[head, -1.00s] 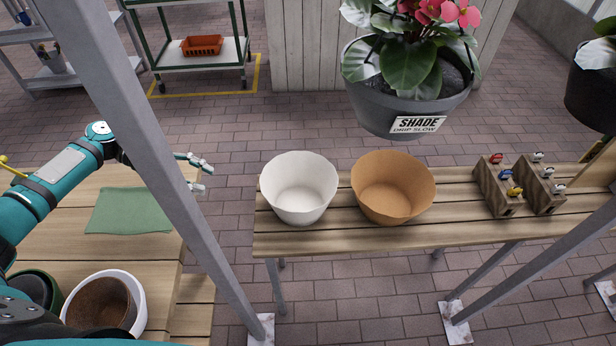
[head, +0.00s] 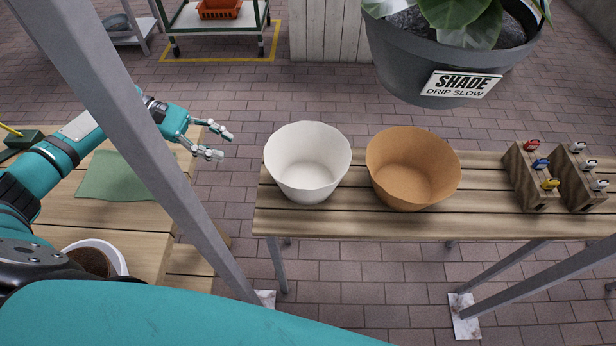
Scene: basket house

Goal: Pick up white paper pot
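The white paper pot (head: 307,163) stands upright and empty on the slatted wooden bench (head: 490,225), near its left end. A brown paper pot (head: 412,168) stands just right of it, also upright and empty. My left gripper (head: 226,144) is left of the white pot, over the gap between the two tables, with its fingers spread open and pointing right. Nothing is between its fingers, and it is apart from the pot. My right gripper is not in view.
A grey post (head: 145,140) crosses in front of my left arm. A dark hanging planter (head: 450,55) with a SHADE label hangs above the bench. Small wooden blocks with coloured clips (head: 530,180) stand at the right. A green cloth (head: 120,175) lies on the left table.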

